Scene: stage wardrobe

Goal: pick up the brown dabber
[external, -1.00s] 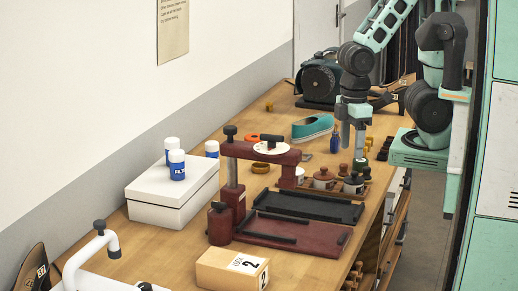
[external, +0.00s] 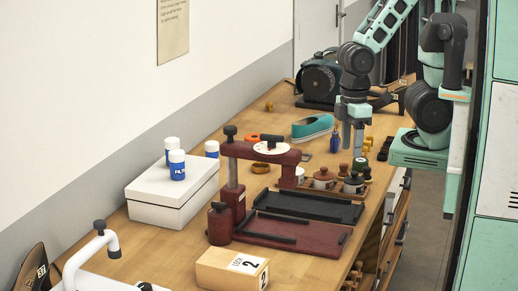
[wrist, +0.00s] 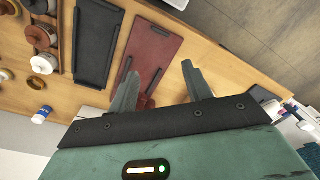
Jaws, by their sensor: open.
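Round pieces with knobs stand in a row in a rack at the right of the bench. A brown one (external: 323,179), which looks like the brown dabber, stands left of a darker-topped one (external: 353,184). My gripper (external: 352,152) is open and points down above the bench, behind the row in the external view. In the wrist view, nothing is between its fingers (wrist: 160,70).
A dark red press with a white disc (external: 271,148) stands left of the rack. A black tray (external: 308,206) and a red board (external: 290,235) lie in front. The bench's right edge is close.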

